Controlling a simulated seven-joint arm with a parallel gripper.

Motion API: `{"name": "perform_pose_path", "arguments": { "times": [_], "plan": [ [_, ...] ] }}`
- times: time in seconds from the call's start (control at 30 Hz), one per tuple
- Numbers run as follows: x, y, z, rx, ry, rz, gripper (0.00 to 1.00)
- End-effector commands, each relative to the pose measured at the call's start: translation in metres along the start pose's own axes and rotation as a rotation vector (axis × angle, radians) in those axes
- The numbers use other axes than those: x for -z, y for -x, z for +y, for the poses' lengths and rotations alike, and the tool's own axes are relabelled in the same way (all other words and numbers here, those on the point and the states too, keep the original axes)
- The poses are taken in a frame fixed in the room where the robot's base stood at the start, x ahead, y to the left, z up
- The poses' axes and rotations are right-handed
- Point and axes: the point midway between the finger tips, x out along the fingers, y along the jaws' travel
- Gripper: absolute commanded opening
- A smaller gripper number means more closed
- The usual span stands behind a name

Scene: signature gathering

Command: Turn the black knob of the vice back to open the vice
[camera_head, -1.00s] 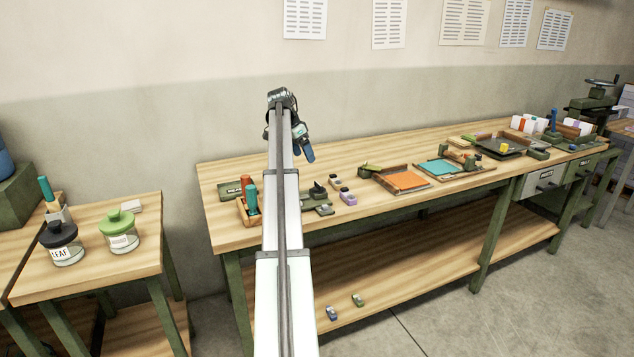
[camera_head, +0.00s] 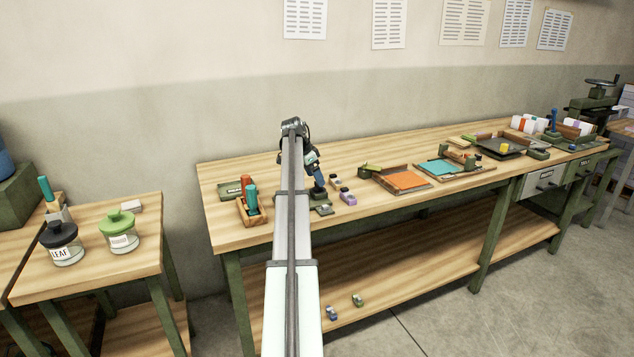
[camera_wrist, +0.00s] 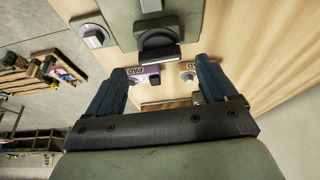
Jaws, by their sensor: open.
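The green vice (camera_wrist: 127,32) fills the top middle of the wrist view. Its black knob (camera_wrist: 158,42) has a pale front edge and lies just beyond my fingertips, roughly centred between them. My gripper (camera_wrist: 162,66) is open, with its two blue fingers apart and nothing between them. In the head view my gripper (camera_head: 317,178) hangs low over the bench at the vice's place and hides most of it.
Small purple and tan pads, the purple pad (camera_wrist: 150,71) among them, lie beyond the fingers. A wooden holder (camera_head: 247,211) stands left of my arm. An orange-topped tray (camera_head: 403,181) lies to the right on the workbench (camera_head: 221,222).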

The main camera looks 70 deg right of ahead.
Motion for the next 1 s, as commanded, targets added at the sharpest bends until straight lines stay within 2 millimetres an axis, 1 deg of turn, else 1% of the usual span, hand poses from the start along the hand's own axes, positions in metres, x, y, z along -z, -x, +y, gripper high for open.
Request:
{"name": "perform_pose_path", "arguments": {
  "times": [0.03,0.1,0.3,0.67,1.0],
  "plan": [
    [0.000,-0.008,0.000,-0.001,0.000,-0.001,0.85],
    [0.000,-0.016,0.000,-0.001,0.001,-0.001,0.85],
    [0.000,-0.028,0.000,0.000,0.001,0.000,0.85],
    [0.000,-0.031,0.000,0.000,0.001,0.000,0.84],
    [0.000,-0.030,0.000,0.000,0.001,0.000,0.52]
  ]
}}
